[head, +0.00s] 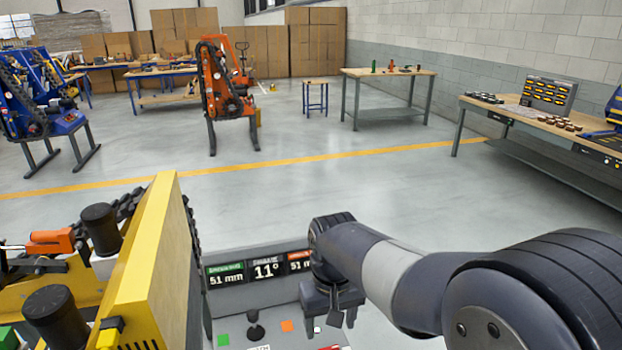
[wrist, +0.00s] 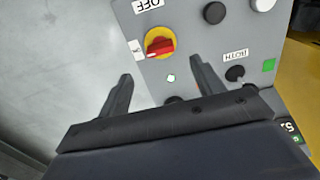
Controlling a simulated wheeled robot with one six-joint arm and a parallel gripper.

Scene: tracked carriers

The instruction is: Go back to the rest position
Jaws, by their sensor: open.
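My gripper (wrist: 160,88) is open and empty in the wrist view, its two dark fingers apart. It hangs above the grey control panel (wrist: 195,65). In the wrist view the panel carries a red rotary switch on a yellow disc (wrist: 159,42), labelled OFF, and black knobs. A small joystick (wrist: 235,73) stands beside a BOTH label. In the head view my gripper (head: 333,325) points down at the right of the panel, which has a black joystick (head: 256,331) and displays (head: 265,268) reading 51 mm and 11°. The far right display is partly hidden by my arm.
A yellow tracked carrier (head: 150,265) stands close on the left. An orange carrier (head: 225,90) and blue carriers (head: 30,110) stand farther back. Workbenches (head: 388,73) line the back and a bench (head: 540,125) is at the right. The middle floor is clear.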

